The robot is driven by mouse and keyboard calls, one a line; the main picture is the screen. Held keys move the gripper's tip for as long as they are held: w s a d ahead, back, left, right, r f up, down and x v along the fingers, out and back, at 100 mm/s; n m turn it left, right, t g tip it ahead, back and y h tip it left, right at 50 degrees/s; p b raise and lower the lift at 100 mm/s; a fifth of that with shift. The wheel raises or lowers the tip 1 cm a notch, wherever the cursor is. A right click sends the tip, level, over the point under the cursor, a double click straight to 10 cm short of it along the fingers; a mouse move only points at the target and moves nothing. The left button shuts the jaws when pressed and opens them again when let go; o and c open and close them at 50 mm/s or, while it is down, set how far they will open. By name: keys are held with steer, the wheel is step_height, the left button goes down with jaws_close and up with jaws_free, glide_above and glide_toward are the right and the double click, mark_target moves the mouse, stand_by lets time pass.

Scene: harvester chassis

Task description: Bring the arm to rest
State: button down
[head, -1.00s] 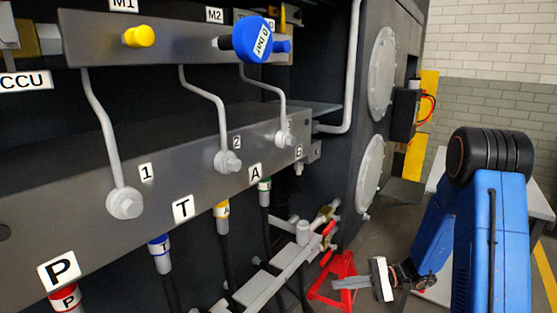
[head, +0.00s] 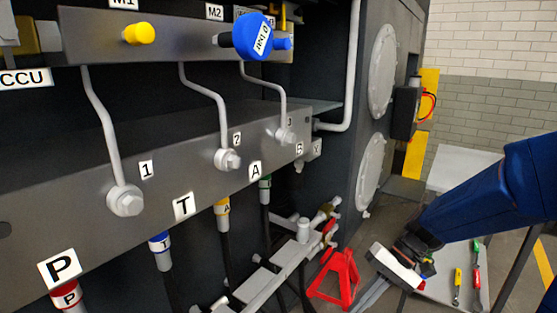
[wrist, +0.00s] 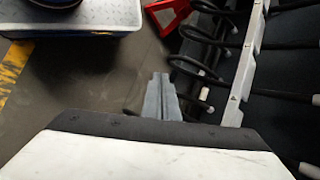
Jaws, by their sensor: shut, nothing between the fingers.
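My blue arm (head: 490,195) reaches in from the right edge of the head view and slopes down to the left. My gripper (head: 368,298) is at its end, low in the picture, with its white body above and its grey fingers pointing down and left. In the wrist view the fingers of my gripper (wrist: 160,82) lie together with nothing between them, over the dark floor. The fingers appear clear of the nearby things.
A red stand (head: 335,275) is on the floor just left of my gripper. A table (head: 438,290) with screwdrivers lies under my arm at right. The chassis manifold (head: 130,195) with pipes and hoses fills the left. Black hoses (wrist: 215,75) run at right in the wrist view.

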steer(key=s+d+r+n+t+h, duration=0.2)
steer(key=s+d+r+t+h, duration=0.5)
steer(key=s, duration=0.4)
steer(key=shift+d+r+t+h, duration=0.35)
steer(key=shift+d+r, duration=0.3)
steer(key=shift+d, duration=0.45)
